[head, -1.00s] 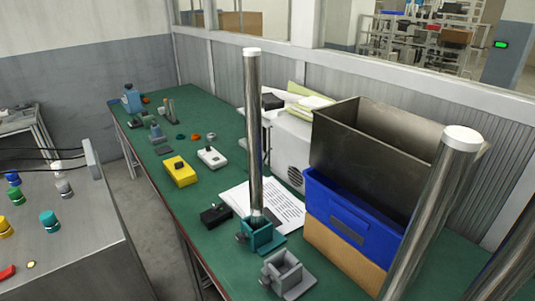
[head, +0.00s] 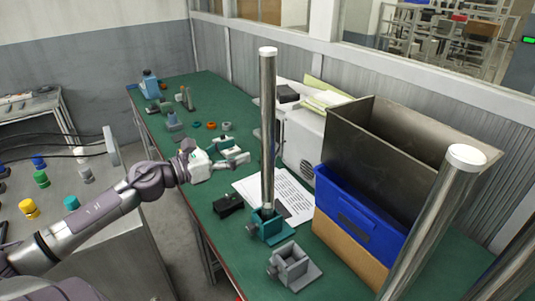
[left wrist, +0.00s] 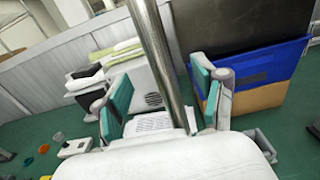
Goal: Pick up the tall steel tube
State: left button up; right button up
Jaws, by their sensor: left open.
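The tall steel tube (head: 268,125) stands upright with a white cap, its foot in a teal vise-like holder (head: 270,229) on the green bench. My left gripper (head: 238,157) is open and empty just left of the tube's middle in the head view. In the left wrist view the tube (left wrist: 160,60) rises between the two open teal-padded fingers of my left gripper (left wrist: 163,95), beyond the palm. Whether the pads touch it is not clear, but a gap shows on both sides. The right gripper is not in view.
A grey holder (head: 293,264) stands in front of the teal one. A blue bin (head: 358,222) and a grey metal box (head: 365,145) are stacked at right. Another white-capped steel tube (head: 437,215) rises in the right foreground. A black block (head: 228,204) and paper (head: 290,195) lie nearby.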

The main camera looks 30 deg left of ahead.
aim_at(268, 137)
pick_arm(q)
jog(key=x, duration=0.5)
jog(key=shift+p, duration=0.35)
jog(key=shift+w+r+p, duration=0.2)
jog(key=shift+w+p, duration=0.1)
jog(key=shift+w, duration=0.1)
jog(key=p+x, duration=0.2)
jog(key=x, duration=0.2)
jog(key=shift+a+r, duration=0.15)
jog(key=shift+w+d, duration=0.2)
jog(key=shift+w, duration=0.1)
jog(key=shift+c, duration=0.9)
grip_shut()
